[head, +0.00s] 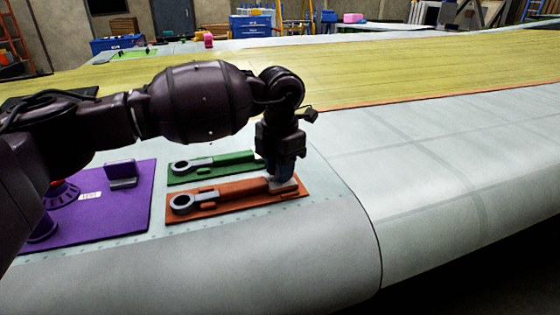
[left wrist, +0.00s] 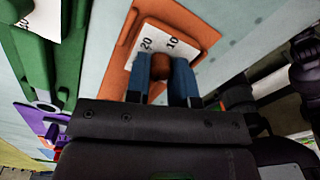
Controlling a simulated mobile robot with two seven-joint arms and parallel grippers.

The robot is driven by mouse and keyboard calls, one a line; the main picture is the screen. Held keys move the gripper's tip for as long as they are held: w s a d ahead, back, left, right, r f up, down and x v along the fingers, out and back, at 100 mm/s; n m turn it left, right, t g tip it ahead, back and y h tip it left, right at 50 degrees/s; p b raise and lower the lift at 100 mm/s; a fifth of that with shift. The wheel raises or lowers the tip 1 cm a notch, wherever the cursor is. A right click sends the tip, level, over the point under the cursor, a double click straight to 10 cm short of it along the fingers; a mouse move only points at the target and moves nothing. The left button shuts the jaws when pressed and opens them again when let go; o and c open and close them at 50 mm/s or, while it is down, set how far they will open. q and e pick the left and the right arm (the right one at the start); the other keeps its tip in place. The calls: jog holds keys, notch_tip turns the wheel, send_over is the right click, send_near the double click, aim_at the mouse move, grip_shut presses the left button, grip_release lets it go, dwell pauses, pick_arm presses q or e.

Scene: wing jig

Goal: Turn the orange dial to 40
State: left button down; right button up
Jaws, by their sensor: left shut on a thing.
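The orange dial panel (head: 240,207) lies on the pale wing skin in the head view, with a grey ring-ended wrench on it. My left gripper (head: 283,176) points down over its right end and hides the dial there. In the left wrist view, the blue fingers of my left gripper (left wrist: 161,75) are shut on the orange dial's knob (left wrist: 161,64). A white scale plate (left wrist: 163,33) beside the knob shows the numbers 20 and 10. The rest of the scale and any pointer are hidden. My right gripper is not seen.
A green panel (head: 216,164) with a similar wrench lies just behind the orange one. A purple panel (head: 130,205) with a raised bracket and round fittings lies to the left. The wing surface (head: 420,190) to the right is clear.

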pick_arm(q)
jog(key=shift+r+n, duration=0.1)
jog(key=shift+n, duration=0.4)
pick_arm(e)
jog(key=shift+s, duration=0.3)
